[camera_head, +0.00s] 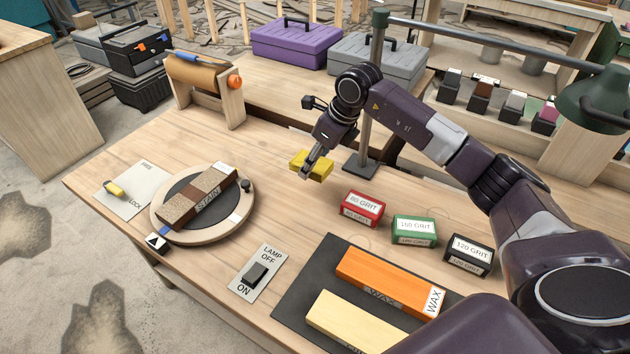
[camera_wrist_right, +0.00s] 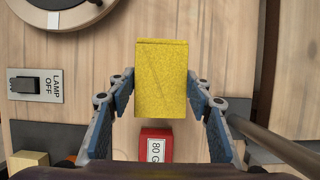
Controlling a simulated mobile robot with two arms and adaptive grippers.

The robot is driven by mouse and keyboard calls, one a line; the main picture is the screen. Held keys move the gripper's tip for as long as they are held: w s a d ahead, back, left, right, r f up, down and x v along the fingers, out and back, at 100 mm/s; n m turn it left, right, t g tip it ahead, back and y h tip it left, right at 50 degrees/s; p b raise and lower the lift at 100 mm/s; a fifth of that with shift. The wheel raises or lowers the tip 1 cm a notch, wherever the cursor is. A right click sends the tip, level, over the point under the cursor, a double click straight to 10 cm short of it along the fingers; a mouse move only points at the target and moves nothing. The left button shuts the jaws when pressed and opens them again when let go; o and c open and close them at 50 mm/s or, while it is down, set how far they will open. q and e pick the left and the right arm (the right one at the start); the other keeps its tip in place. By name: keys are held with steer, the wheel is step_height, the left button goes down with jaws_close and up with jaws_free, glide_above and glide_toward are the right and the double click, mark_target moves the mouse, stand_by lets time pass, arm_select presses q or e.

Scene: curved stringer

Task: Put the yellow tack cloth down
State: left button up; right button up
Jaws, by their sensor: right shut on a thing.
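My left gripper does not show in either view.
Red (camera_head: 363,208), green (camera_head: 414,232) and black (camera_head: 468,255) grit boxes stand to the right. A round turntable (camera_head: 160,222) with a stain block (camera_head: 198,197) is left. Bare bench lies between turntable and cloth.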

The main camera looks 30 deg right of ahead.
mark_target(310, 190)
step_height(310, 190, down, 3)
steer(key=shift+r, duration=0.1)
steer(key=shift+f, duration=0.6)
step_height(310, 190, down, 4)
steer(key=shift+r+p, duration=0.1)
steer(key=shift+p, duration=0.4)
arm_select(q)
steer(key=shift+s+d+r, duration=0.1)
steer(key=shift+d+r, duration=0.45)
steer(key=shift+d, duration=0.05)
arm_select(e)
steer(key=shift+f+b, duration=0.25)
steer(key=shift+b, duration=0.05)
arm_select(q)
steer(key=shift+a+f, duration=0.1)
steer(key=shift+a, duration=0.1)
arm_select(e)
steer(key=o, duration=1)
steer(key=shift+r, duration=0.1)
